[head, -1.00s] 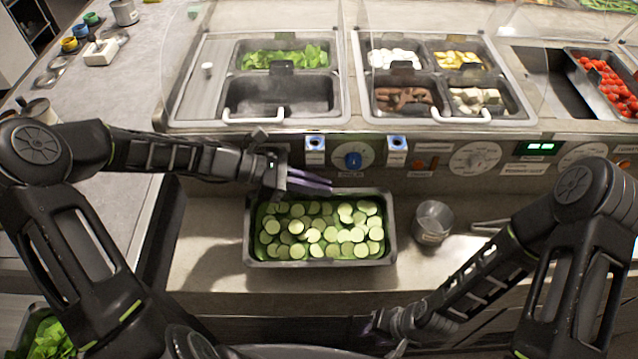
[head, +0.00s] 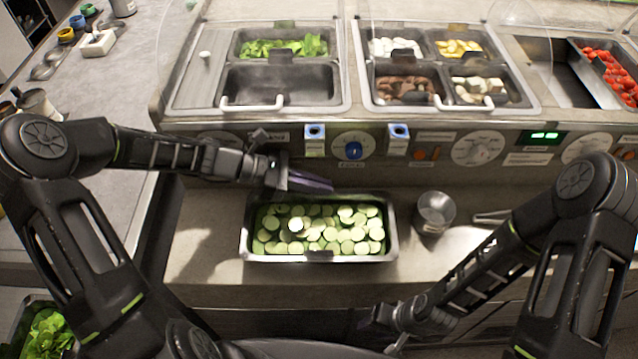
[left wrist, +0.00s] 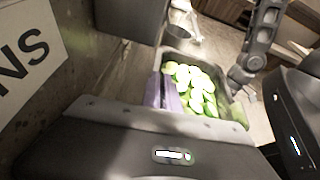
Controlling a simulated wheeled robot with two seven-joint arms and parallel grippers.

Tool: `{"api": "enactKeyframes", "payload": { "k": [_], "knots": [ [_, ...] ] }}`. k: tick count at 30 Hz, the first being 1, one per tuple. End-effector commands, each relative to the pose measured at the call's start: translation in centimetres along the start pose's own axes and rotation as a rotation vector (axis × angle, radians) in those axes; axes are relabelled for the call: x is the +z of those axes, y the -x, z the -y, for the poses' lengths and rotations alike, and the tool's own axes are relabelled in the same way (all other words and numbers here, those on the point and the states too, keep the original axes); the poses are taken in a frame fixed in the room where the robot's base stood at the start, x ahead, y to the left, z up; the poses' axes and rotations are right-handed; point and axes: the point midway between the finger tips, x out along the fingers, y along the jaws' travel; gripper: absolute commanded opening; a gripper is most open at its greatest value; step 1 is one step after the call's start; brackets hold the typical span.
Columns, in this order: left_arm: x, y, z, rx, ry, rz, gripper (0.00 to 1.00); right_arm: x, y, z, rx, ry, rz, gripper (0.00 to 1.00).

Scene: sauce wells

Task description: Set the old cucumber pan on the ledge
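The old cucumber pan (head: 390,245), a dark steel pan of pale green slices, is level at the ledge (head: 215,262), below the control panel. I cannot tell whether its underside touches the ledge. My left gripper (head: 314,181) has purple fingers, which appear shut on the pan's back rim. The left wrist view shows a purple finger (left wrist: 171,95) along the pan's edge, with the slices (left wrist: 195,88) beside it. My right gripper (head: 388,332) is low, in front of the ledge, apart from the pan; its fingers are too dark to read.
A steel cup (head: 435,212) stands on the ledge right of the pan, with tongs (head: 492,217) farther right. An empty dark well (head: 280,90) is open in the counter behind. Lettuce (head: 48,335) sits at the lower left.

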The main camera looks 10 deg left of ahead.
Motion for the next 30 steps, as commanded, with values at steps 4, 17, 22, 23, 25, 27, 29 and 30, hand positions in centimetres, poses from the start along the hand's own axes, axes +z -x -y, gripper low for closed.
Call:
{"api": "enactKeyframes", "payload": {
  "k": [4,17,22,23,25,27,29,30],
  "knots": [
    [-0.4,-0.1,0.2,-0.003,0.005,-0.002,0.0,0.0,-0.1,0.0,0.0,0.0,0.0,0.36],
    [-1.2,-0.4,0.2,-0.004,0.008,-0.006,0.0,0.0,-0.3,-0.1,0.0,0.0,0.0,0.36],
    [-1.3,-0.4,0.2,-0.003,0.008,-0.006,0.0,0.0,-0.3,-0.1,0.0,0.0,0.0,0.36],
    [-1.3,-0.4,0.2,-0.003,0.008,-0.006,0.0,0.0,-0.3,-0.1,0.0,0.0,0.0,0.36],
    [-1.3,-0.4,0.2,-0.003,0.008,-0.006,0.0,0.0,-0.3,-0.1,0.0,0.0,0.0,0.36],
    [-1.3,-0.4,0.2,-0.003,0.008,-0.006,0.0,0.0,-0.3,-0.1,0.0,0.0,0.0,0.36],
    [-1.3,-0.4,0.2,-0.003,0.008,-0.006,0.06,0.0,-0.3,-0.1,0.0,0.0,0.0,0.36],
    [-1.3,-0.4,0.2,-0.003,0.007,-0.006,0.1,0.0,-0.3,-0.1,0.0,0.0,0.0,0.36]
  ]
}}
